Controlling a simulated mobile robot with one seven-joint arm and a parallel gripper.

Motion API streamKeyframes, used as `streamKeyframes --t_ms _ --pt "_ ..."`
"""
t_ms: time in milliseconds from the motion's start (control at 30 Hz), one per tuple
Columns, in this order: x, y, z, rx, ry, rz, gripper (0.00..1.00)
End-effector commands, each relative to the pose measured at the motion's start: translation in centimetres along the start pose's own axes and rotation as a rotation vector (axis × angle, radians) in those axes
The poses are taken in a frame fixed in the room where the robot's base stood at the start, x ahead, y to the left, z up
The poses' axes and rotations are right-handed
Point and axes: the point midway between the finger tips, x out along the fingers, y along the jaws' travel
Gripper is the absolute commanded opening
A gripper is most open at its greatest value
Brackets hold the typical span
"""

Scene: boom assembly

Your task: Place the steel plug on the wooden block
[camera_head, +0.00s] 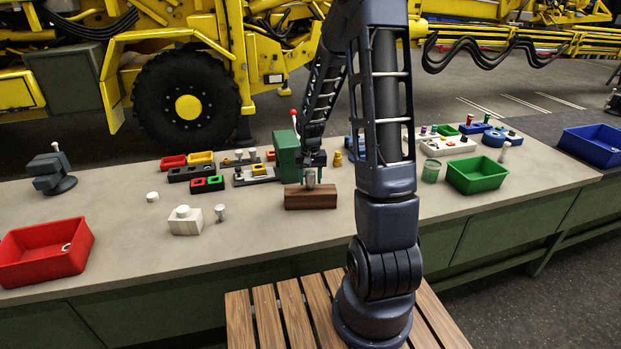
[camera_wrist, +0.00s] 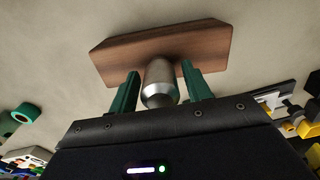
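The wooden block (camera_head: 310,201) is a brown bar on the workbench near its front edge; it also shows in the wrist view (camera_wrist: 205,47). The steel plug (camera_wrist: 160,80) is a short silver cylinder at the middle of the block, between my green fingers, and shows small in the head view (camera_head: 310,181). It appears to stand upright on the block's top; its contact is hidden. My gripper (camera_head: 312,168) points down over the block. In the wrist view my gripper (camera_wrist: 160,82) has narrow gaps between both fingers and the plug, so it looks open around it.
A green machine (camera_head: 287,155) stands close behind the block. A white block (camera_head: 185,226) and a small metal cylinder (camera_head: 220,213) stand to the left. A red bin (camera_head: 42,262) is far left, a green bin (camera_head: 478,181) right. Bench space beside the block is clear.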

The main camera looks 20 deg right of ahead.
Motion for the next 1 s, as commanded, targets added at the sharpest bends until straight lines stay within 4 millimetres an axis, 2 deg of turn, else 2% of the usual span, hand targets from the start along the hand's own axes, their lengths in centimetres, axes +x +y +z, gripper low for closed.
streamKeyframes --t_ms 333,467,1000 --pt "-0.1 0.0 0.0 0.0 0.0 0.0 0.56" --pt "-1.0 0.0 -0.1 0.0 0.001 0.0 0.56" --pt "-10.1 0.0 0.0 0.0 0.003 0.0 0.56"
